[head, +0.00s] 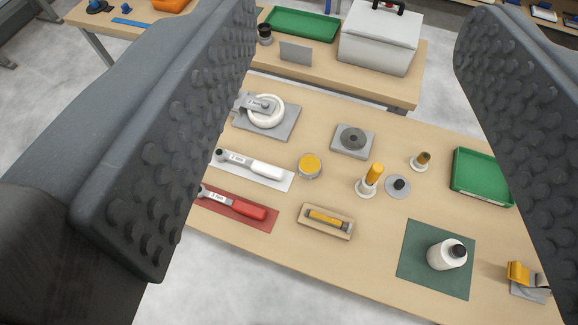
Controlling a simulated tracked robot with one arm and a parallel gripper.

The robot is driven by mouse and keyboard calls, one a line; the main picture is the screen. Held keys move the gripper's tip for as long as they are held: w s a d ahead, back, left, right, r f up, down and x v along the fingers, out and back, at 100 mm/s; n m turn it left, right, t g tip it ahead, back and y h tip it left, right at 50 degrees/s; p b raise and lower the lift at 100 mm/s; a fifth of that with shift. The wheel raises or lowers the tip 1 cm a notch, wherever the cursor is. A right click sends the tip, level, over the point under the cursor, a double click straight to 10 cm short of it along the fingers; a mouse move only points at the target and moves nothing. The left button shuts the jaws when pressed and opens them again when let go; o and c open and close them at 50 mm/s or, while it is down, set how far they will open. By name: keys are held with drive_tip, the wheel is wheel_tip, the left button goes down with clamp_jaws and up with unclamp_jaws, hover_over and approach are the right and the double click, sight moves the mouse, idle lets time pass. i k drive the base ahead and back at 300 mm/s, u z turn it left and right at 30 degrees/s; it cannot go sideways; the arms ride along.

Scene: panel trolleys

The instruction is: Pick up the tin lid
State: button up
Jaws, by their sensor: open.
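A small flat grey disc with a black knob (397,186), which looks like the tin lid, lies on the wooden bench (300,262), right of centre. A short round tin with a yellow top (310,165) stands to its left. My gripper (352,130) is open, with its two dark studded fingers at the left and right of the picture. Nothing is between the pads, and the disc shows below and beyond them, apart from both. The left finger hides the bench's left part.
A white holder with a yellow handle (369,180) stands close left of the disc, and a small brass-topped piece (421,161) behind it. A green tray (482,178) is at right. Torque wrenches (250,163) lie left.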

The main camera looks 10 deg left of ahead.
sight(396, 186)
drive_tip(key=k, duration=0.6)
drive_tip(key=z, duration=0.6)
drive_tip(key=i, duration=1.35)
drive_tip(key=u, duration=0.5)
